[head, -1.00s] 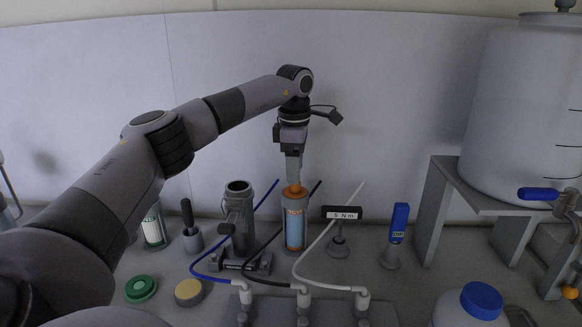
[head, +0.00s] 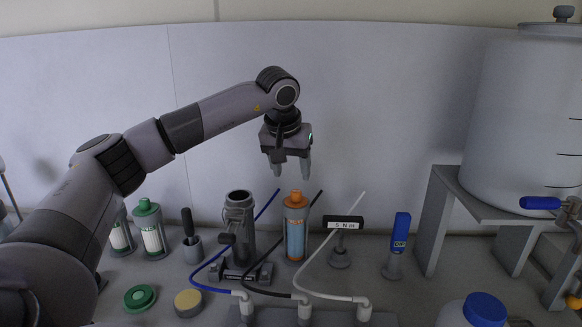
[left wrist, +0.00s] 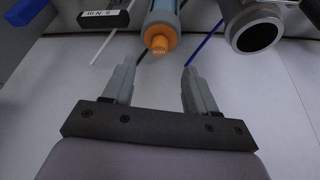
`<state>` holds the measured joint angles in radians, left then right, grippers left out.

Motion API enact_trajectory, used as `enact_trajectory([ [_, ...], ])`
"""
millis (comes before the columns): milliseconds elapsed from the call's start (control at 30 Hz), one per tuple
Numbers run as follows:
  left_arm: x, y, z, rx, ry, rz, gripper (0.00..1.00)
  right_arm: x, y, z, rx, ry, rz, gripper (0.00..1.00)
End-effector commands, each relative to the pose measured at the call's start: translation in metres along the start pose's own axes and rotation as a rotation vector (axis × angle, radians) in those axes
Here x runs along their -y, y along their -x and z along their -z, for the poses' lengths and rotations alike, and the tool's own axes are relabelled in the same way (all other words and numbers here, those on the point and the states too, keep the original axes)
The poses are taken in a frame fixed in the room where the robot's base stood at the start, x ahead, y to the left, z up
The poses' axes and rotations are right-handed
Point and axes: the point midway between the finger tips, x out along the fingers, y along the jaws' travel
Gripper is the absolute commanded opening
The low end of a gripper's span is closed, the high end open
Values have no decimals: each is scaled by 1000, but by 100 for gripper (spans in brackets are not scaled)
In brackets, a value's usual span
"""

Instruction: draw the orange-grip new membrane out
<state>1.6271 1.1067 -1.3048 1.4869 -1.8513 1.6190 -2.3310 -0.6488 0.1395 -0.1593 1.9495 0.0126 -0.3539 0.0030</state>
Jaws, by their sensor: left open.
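The new membrane (head: 296,233) is a light-blue cylinder with an orange cap and grip on top. It stands upright on the bench in the head view, just right of the grey housing. In the left wrist view its orange grip (left wrist: 160,40) shows beyond the fingertips, between them in the picture. My left gripper (head: 292,176) is open and empty, above the orange grip and apart from it. Its two fingers (left wrist: 155,72) are spread in the left wrist view. My right gripper is not in view.
The open grey housing (head: 240,225) stands close left of the membrane. A 5 N m torque tool (head: 343,223) and a blue-handled tool (head: 400,232) stand to the right. Blue, black and white tubes (head: 330,235) curve nearby. Green-capped cartridges (head: 149,230) stand at left.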

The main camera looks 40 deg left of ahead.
Motion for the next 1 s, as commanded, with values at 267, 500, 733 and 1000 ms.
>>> enact_trajectory([
  [267,0,-16,0,-7,-43,-1,57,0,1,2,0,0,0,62],
  [500,0,-51,0,-6,-41,0,57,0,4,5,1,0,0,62],
  [733,0,-69,0,-8,-41,-2,57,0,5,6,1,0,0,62],
  [1000,0,-70,0,-9,-41,-2,54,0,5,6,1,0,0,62],
])
